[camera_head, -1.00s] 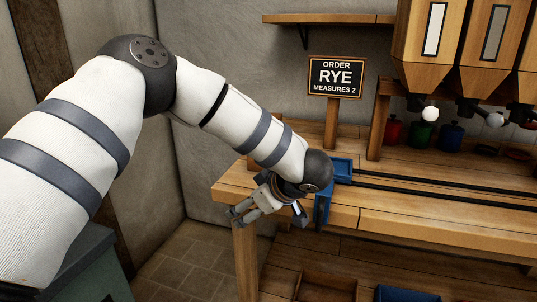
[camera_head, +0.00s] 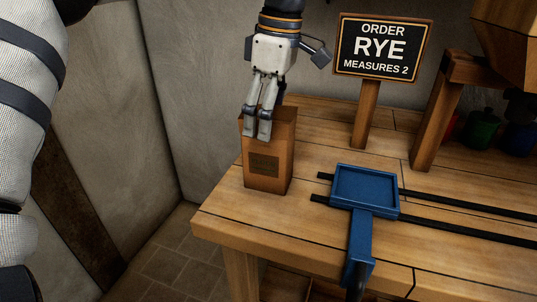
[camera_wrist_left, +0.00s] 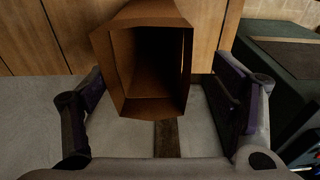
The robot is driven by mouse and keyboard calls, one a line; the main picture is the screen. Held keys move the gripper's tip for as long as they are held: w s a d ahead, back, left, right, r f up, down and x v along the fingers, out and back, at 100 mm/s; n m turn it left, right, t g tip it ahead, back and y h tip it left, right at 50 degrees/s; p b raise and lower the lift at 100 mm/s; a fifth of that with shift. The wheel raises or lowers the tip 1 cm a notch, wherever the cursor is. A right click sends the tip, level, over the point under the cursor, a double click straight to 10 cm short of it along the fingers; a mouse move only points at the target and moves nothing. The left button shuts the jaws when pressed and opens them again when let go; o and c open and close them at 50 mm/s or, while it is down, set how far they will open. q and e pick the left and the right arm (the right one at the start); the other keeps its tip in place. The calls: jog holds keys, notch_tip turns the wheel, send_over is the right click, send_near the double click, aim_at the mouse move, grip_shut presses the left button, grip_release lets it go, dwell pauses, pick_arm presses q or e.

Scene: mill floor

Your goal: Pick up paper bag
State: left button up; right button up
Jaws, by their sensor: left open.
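The brown paper bag (camera_head: 270,155) stands upright on the left end of the wooden bench, with a dark label on its front. The left wrist view looks into its open, dark mouth (camera_wrist_left: 150,70). My left gripper (camera_head: 257,136) points down at the bag's top, its fingers overlapping the upper front in the head view. In the left wrist view the fingers (camera_wrist_left: 160,85) are spread wide, one on each side of the bag, with gaps visible. The gripper is open and holds nothing. My right gripper is out of view.
A blue tray with a handle (camera_head: 365,188) sits on black rails right of the bag. A sign on a post (camera_head: 385,48) reading "ORDER RYE MEASURES 2" stands behind. Red, green and blue canisters (camera_head: 483,130) are at the right. The bench's left edge is close to the bag.

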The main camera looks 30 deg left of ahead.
aim_at(267, 147)
pick_arm(q)
jog(key=f, duration=0.5)
jog(key=a+f, duration=0.1)
jog(key=f, duration=0.1)
jog(key=shift+w+f, duration=0.15)
jog(key=shift+w, duration=0.25)
jog(key=shift+f, duration=0.2)
jog(key=c, duration=1.3)
